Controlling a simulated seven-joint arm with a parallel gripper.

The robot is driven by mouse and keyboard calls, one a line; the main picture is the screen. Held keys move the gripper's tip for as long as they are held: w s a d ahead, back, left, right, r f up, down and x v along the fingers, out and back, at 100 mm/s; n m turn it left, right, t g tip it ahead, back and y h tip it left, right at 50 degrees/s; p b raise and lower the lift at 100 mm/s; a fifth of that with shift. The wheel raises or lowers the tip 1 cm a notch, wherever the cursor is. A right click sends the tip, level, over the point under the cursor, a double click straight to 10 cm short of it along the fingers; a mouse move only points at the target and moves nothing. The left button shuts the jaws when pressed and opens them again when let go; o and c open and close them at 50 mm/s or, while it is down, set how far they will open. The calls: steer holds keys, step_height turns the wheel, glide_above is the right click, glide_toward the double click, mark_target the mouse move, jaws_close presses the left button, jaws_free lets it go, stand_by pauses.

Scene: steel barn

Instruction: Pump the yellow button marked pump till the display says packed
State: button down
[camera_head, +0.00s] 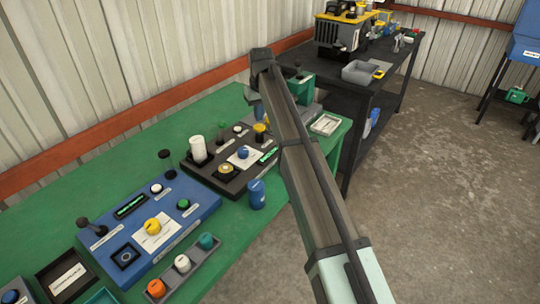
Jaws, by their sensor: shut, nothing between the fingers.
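A black panel (205,172) lies on the green table, with a small display lit green (268,156) at its right side. A yellow button-like piece (260,132) stands near the panel's back right, and a yellow round control (226,170) is at its front. A blue panel (185,205) further left has a yellow knob (152,226) on a white plate and another green-lit display (130,206). Labels and display text are too small to read, so which one is marked pump cannot be told. My gripper (258,112) is shut and empty, pointing down just above the back-right yellow piece; contact is unclear.
A white cylinder (198,149) and black levers stand up from the panels. A blue canister (257,194) stands in front of the black panel. A tray of coloured knobs (182,263) lies at the front. A dark workbench (385,85) with machines stands behind right.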

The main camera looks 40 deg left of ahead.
steer(key=shift+r, duration=1.85)
steer(key=shift+d, duration=0.1)
